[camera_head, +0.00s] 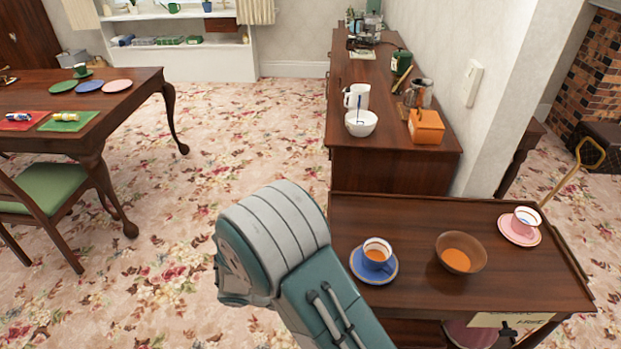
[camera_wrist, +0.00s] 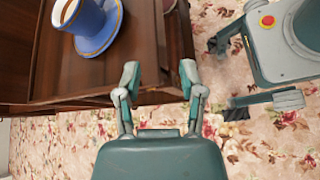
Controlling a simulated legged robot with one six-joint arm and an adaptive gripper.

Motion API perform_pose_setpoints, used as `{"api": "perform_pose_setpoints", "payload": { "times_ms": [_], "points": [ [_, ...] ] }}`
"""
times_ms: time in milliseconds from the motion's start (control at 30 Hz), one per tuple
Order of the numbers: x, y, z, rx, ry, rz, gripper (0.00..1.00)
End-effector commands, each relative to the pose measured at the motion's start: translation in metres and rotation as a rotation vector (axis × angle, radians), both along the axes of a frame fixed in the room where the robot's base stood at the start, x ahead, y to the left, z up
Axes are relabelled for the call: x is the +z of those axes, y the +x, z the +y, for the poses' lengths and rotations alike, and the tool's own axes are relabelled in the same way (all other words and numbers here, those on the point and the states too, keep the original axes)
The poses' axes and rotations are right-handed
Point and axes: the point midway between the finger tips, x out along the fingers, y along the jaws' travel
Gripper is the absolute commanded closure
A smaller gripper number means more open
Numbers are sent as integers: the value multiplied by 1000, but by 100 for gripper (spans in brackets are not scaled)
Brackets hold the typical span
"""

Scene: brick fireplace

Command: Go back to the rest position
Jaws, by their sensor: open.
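My gripper (camera_wrist: 159,82) shows in the wrist view with its two fingers apart and nothing between them. It is beside the edge of the dark wooden trolley (camera_wrist: 125,62). In the head view my arm reaches up from the bottom, left of the trolley (camera_head: 455,205), and the gripper itself is hidden there. A blue cup (camera_head: 376,254) with orange-brown liquid stands on a blue saucer (camera_head: 358,268). The cup also shows at the top left of the wrist view (camera_wrist: 90,20), apart from my fingers.
On the trolley are a brown bowl (camera_head: 461,253) and a pink cup (camera_head: 525,220) on a pink saucer (camera_head: 507,231). A sideboard (camera_head: 385,160) stands behind it. A dining table (camera_head: 110,105) and green chair (camera_head: 45,187) are at left. The floral carpet (camera_head: 215,140) between is clear.

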Motion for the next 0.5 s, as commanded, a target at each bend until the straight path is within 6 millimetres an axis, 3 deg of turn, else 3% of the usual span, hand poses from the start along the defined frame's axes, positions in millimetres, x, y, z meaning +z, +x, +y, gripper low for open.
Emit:
{"api": "perform_pose_setpoints", "payload": {
  "times_ms": [100, 500],
  "points": [
    [36, 3, -16, -112, 110, -46, 49],
    [135, -13, -68, -440, 468, -227, 49]
  ]
}}
